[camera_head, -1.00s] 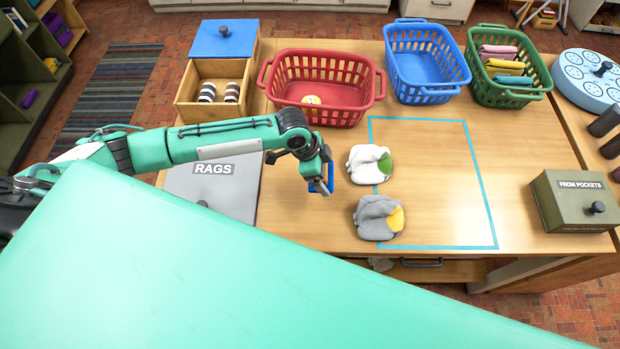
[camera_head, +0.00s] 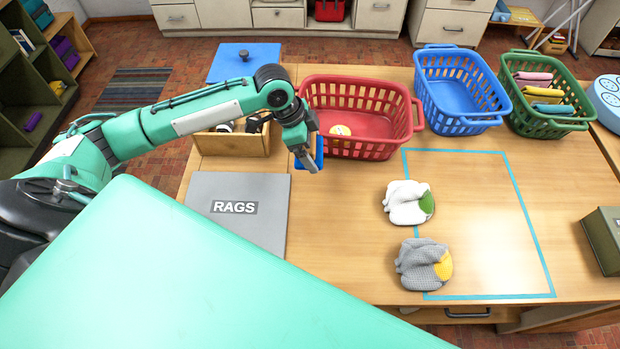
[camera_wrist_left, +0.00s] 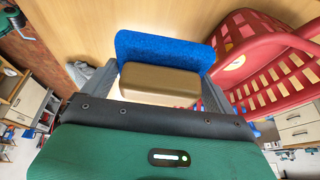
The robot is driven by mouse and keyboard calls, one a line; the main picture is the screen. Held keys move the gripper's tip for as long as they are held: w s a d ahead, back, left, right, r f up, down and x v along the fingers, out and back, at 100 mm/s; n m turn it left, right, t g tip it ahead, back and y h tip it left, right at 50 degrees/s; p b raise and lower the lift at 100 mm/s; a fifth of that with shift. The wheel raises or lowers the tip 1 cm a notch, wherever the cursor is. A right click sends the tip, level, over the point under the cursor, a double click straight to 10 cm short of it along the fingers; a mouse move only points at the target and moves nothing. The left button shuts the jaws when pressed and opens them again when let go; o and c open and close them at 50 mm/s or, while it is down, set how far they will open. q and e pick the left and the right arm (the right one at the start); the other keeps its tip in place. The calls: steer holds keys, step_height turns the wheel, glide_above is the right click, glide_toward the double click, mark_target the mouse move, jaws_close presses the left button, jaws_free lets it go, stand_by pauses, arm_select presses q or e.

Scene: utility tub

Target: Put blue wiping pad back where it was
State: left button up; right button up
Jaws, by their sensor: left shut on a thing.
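The blue wiping pad (camera_head: 308,151) is held in my left gripper (camera_head: 305,160), in front of the left end of the red basket (camera_head: 362,145). In the left wrist view the blue pad (camera_wrist_left: 165,52) has a tan block (camera_wrist_left: 160,86) on it, and the gripper's fingers (camera_wrist_left: 158,88) close on either side of that block. The pad is held above the wooden table; how far above is hard to tell. My right gripper does not show in the head view.
A grey RAGS panel (camera_head: 240,225) lies nearer. Blue (camera_head: 462,122) and green (camera_head: 550,128) baskets stand right. Table between is clear.

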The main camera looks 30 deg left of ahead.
arm_select(q)
steer(key=p, duration=0.1)
glide_above(315, 187)
steer(key=a, duration=0.1)
step_height(315, 187, down, 5)
steer(key=f, duration=0.2)
steer(key=f+p, duration=0.1)
steer(key=f, duration=0.2)
steer(key=shift+s+f, duration=0.3)
steer(key=shift+f, duration=0.05)
step_height(315, 187, down, 3)
steer(key=shift+p, duration=0.6)
steer(key=shift+f, duration=0.55)
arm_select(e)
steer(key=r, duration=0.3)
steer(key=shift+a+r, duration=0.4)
arm_select(q)
steer(key=shift+f, duration=0.1)
